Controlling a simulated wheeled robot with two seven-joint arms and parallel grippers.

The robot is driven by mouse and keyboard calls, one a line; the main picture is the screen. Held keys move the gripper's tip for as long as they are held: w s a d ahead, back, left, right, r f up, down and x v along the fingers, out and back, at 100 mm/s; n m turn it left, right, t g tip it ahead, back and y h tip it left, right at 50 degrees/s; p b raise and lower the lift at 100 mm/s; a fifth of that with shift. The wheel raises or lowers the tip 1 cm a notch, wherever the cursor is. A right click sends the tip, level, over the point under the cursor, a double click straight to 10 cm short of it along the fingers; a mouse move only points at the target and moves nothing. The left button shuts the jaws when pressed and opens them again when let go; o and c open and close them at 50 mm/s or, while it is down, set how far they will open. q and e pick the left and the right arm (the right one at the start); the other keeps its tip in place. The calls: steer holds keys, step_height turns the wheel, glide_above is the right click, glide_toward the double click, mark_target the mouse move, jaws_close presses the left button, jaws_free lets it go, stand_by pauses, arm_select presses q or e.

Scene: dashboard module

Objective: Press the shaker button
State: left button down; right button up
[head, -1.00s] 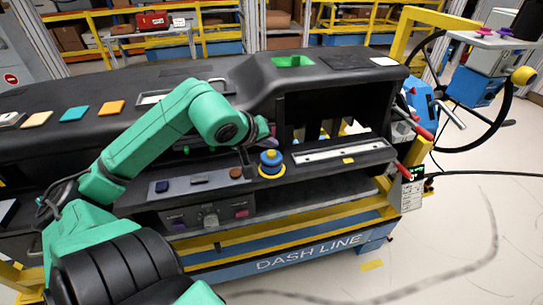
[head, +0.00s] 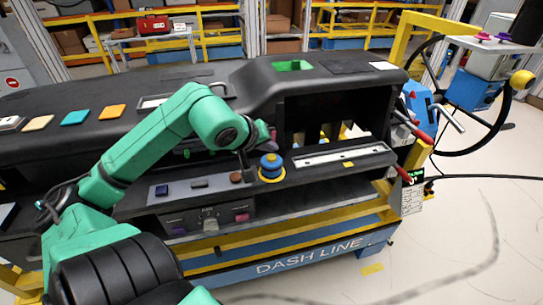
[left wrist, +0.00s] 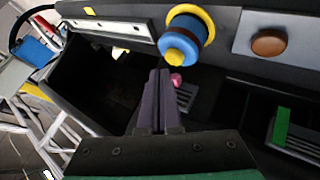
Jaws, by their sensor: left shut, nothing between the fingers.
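A blue domed button (head: 271,163) with a yellow ring stands on the dashboard's front ledge. It also shows large in the left wrist view (left wrist: 180,45). To its left on a grey panel are a brown round button (head: 236,177), a grey switch (head: 199,183) and a dark blue button (head: 162,190). I cannot read which one is the shaker button. My left gripper (left wrist: 158,75) is shut and empty, with its tips close to the blue button and apparently apart from it. In the head view it is small and partly hidden by its green arm. My right gripper is not in view.
The black dashboard (head: 210,88) fills the middle, with an open dark recess right of my arm. A white strip (head: 338,153) lies right of the blue button. A lower control box (head: 208,222) sits below the ledge. A steering wheel (head: 478,143) stands at the right.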

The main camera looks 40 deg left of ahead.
mark_target(270, 161)
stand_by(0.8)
arm_select(q)
steer(key=shift+f+b, duration=0.4)
steer(key=shift+b, duration=0.4)
steer(key=shift+f+b, duration=0.4)
steer(key=shift+b, duration=0.2)
stand_by(0.5)
steer(key=shift+r, duration=0.8)
steer(key=shift+r+p, duration=1.5)
steer(key=shift+r, duration=1.05)
